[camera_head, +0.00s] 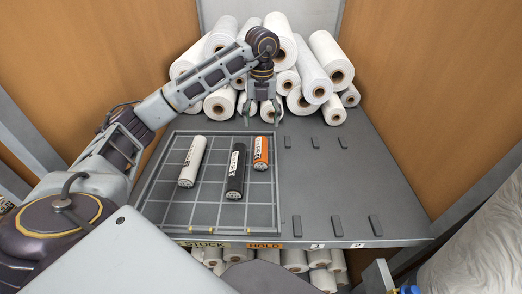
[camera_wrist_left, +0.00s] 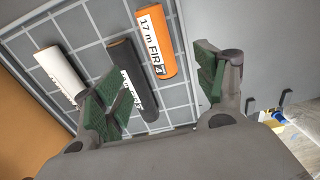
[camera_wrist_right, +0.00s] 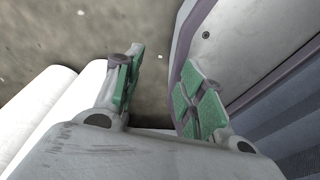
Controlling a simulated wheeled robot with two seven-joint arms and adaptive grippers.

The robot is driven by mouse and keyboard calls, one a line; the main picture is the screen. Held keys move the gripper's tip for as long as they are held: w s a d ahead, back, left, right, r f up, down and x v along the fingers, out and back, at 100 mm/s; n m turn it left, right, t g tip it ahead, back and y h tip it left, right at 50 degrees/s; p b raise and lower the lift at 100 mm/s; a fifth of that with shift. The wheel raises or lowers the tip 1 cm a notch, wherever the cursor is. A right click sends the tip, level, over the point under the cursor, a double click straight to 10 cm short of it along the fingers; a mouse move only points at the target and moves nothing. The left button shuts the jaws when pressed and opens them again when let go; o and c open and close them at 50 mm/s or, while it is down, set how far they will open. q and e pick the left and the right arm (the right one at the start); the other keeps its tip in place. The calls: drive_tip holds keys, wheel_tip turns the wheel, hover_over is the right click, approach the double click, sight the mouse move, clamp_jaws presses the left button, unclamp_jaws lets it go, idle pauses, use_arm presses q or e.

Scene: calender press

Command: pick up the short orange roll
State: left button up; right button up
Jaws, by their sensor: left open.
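The short orange roll (camera_head: 261,152) lies on the gridded tray (camera_head: 270,215) at its upper right, with a white label. In the left wrist view the orange roll (camera_wrist_left: 155,47) shows ahead, between the finger directions. My left gripper (camera_head: 261,117) hangs over the far end of the tray, just beyond the orange roll. Its fingers (camera_wrist_left: 157,92) are apart and nothing is between them. My right gripper (camera_wrist_right: 155,85) shows only in its own wrist view, fingers apart and empty, above a grey floor.
A black roll (camera_head: 236,171) and a white roll (camera_head: 192,161) lie left of the orange one. Stacked white rolls (camera_head: 312,78) fill the shelf's back. The shelf right of the tray has small grey blocks (camera_head: 297,226) and free room. Wooden walls (camera_head: 432,90) stand at the sides.

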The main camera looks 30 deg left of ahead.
use_arm(q)
hover_over(261, 148)
wheel_tip(261, 148, down, 8)
drive_tip(key=shift+w+r, duration=0.1)
drive_tip(key=shift+w, duration=0.05)
drive_tip(key=shift+f, duration=0.35)
use_arm(e)
drive_tip(key=shift+s+a+r, duration=0.2)
drive_tip(key=shift+s+a, duration=0.05)
drive_tip(key=shift+s, duration=0.15)
